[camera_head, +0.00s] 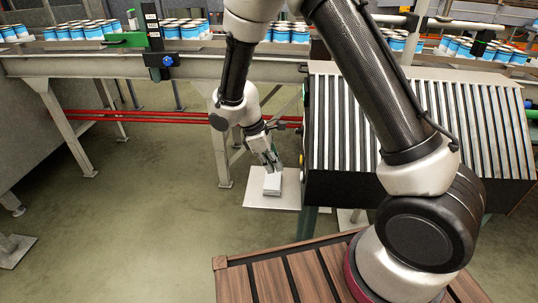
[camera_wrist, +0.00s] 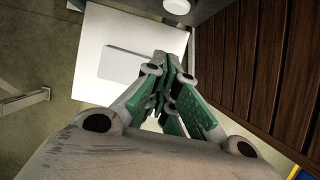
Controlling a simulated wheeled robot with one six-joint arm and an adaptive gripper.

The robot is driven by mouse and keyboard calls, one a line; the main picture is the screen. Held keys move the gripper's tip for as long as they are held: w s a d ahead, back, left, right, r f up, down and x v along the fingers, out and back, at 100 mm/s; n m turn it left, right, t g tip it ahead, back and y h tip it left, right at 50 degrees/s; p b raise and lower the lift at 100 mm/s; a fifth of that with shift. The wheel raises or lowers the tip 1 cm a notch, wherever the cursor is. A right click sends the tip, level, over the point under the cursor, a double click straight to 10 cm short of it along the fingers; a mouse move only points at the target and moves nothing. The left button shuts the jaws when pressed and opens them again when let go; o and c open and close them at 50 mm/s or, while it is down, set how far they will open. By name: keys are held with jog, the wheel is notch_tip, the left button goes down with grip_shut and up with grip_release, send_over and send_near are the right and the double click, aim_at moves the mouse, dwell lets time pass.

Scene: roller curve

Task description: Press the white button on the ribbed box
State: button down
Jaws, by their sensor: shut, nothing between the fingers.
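The ribbed box (camera_head: 415,125) stands right of the middle in the head view, dark with pale ribs on its sloping face. A round white button (camera_wrist: 176,5) shows at the top edge of the wrist view, partly cut off, on a dark surface. It is too small to make out surely in the head view. My gripper (camera_head: 275,167) points downward just left of the box, apart from its side. In the wrist view its green-padded fingers (camera_wrist: 174,62) are shut and empty, with the button beyond the fingertips.
A white plate (camera_head: 256,200) with a small white block (camera_head: 272,184) on it lies below my gripper. A conveyor (camera_head: 190,65) with several blue-and-white cans (camera_head: 75,32) runs behind. Red pipes (camera_head: 150,116) cross beneath it.

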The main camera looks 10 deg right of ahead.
aim_at(302, 176)
jog(key=shift+s+d+f, duration=0.25)
jog(key=shift+d+f, duration=0.2)
jog(key=shift+d, duration=0.35)
jog(key=shift+s+d+f, duration=0.3)
jog(key=shift+d+f, duration=0.15)
jog(key=shift+d, duration=0.4)
jog(key=shift+s+d+f, duration=0.25)
jog(key=shift+d+f, duration=0.2)
jog(key=shift+d, duration=0.35)
